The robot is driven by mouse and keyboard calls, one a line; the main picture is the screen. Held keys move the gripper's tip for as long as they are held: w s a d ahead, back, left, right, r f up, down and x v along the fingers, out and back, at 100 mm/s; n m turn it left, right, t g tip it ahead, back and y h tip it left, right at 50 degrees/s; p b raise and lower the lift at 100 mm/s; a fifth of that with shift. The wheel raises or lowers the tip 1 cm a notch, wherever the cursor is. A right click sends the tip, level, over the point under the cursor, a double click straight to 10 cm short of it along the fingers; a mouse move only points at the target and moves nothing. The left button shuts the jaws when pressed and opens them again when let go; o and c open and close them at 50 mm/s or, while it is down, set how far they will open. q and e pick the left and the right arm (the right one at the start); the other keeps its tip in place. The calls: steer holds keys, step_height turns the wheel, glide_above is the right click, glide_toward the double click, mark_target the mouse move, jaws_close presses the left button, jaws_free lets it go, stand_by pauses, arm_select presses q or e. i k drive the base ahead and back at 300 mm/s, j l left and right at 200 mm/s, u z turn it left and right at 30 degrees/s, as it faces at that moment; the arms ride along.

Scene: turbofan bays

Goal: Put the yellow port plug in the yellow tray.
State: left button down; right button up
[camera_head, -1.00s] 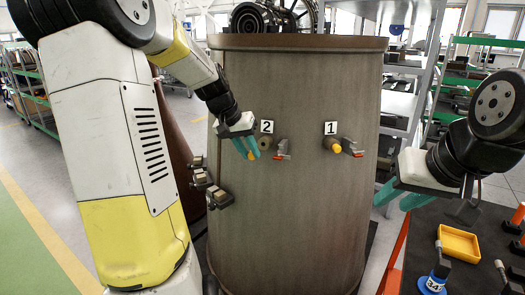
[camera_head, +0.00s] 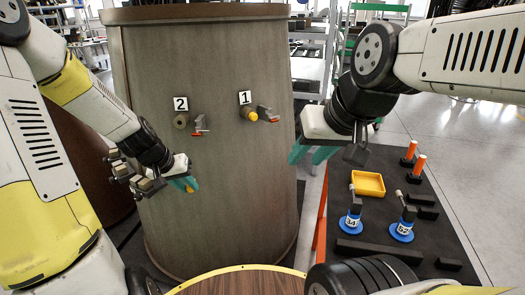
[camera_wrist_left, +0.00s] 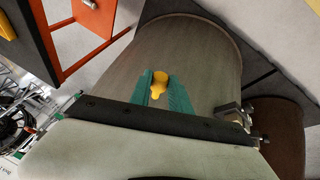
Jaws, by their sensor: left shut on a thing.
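A yellow port plug (camera_wrist_left: 158,84) is between the green fingers of my left gripper (camera_wrist_left: 161,93) in the left wrist view. In the head view my left gripper (camera_head: 185,184) holds it in front of the brown casing (camera_head: 220,60), below port 2 (camera_head: 181,121); only a bit of the plug (camera_head: 190,188) shows. Port 2 looks empty. Another yellow plug (camera_head: 253,117) sits in port 1. The yellow tray (camera_head: 368,190) lies on the dark table at the right and looks empty. My right gripper (camera_head: 311,154) is open and empty between casing and table.
The dark table (camera_head: 400,262) also holds two blue-based tools (camera_head: 349,222) (camera_head: 401,230) and orange-topped pegs (camera_head: 417,165). Red-handled latches (camera_head: 199,130) (camera_head: 270,115) stick out beside the ports. A curved wooden surface (camera_head: 245,283) is at the bottom.

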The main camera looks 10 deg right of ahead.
mark_target(370, 192)
steer(key=k+l, duration=0.7)
steer(key=l, duration=0.85)
steer(key=k+l, duration=0.15)
steer(key=l, duration=0.6)
steer(key=i+l, duration=0.25)
steer(key=l, duration=0.2)
steer(key=i+l+u, duration=0.1)
steer(key=i+l, duration=0.2)
steer(key=l, duration=0.15)
